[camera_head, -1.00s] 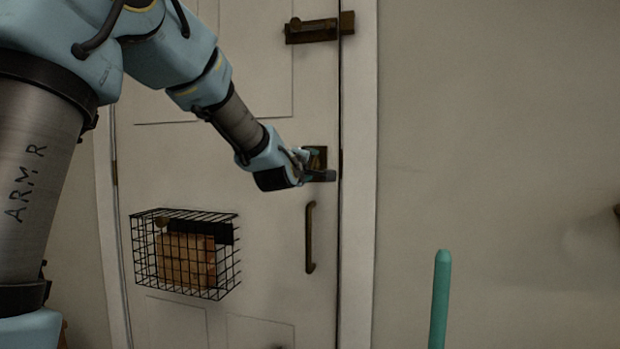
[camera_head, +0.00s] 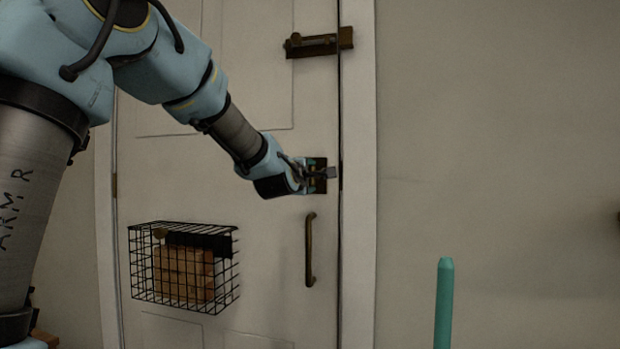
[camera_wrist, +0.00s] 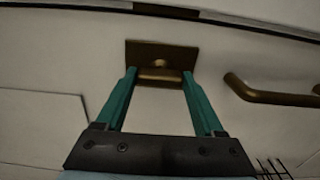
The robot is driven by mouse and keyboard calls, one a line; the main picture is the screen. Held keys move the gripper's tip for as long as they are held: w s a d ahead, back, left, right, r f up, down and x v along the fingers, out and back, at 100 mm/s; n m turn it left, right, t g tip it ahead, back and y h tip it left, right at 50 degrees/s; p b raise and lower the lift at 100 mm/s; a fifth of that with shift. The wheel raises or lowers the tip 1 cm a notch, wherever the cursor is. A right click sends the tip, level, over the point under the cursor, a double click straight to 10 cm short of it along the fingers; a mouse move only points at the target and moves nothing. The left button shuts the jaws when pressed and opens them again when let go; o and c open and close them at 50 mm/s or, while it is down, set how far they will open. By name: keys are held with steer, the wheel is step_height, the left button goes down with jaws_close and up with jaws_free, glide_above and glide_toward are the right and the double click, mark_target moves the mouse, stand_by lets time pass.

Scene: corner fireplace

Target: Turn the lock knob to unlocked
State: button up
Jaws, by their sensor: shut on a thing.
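The lock is a dark brass plate (camera_head: 318,162) on the white door, near its right edge. In the wrist view the plate (camera_wrist: 138,52) carries a brass lock knob (camera_wrist: 158,77), a rounded bar lying across the picture. My gripper (camera_head: 320,175) is at the plate. In the wrist view its green fingers (camera_wrist: 159,80) stand on either side of the knob, shut on its two ends. The fingers hide the knob's ends, and in the head view my gripper hides most of the knob.
A brass pull handle (camera_head: 309,250) is below the lock, close to my gripper. A slide bolt (camera_head: 318,43) sits above it. A black wire basket (camera_head: 183,266) with wooden blocks hangs lower left. A green post (camera_head: 444,303) stands at front right.

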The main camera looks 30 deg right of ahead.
steer(key=o, duration=1.4)
steer(key=b+v, duration=0.1)
steer(key=v, duration=0.9)
steer(key=shift+s+a, duration=0.3)
steer(key=shift+f, duration=0.1)
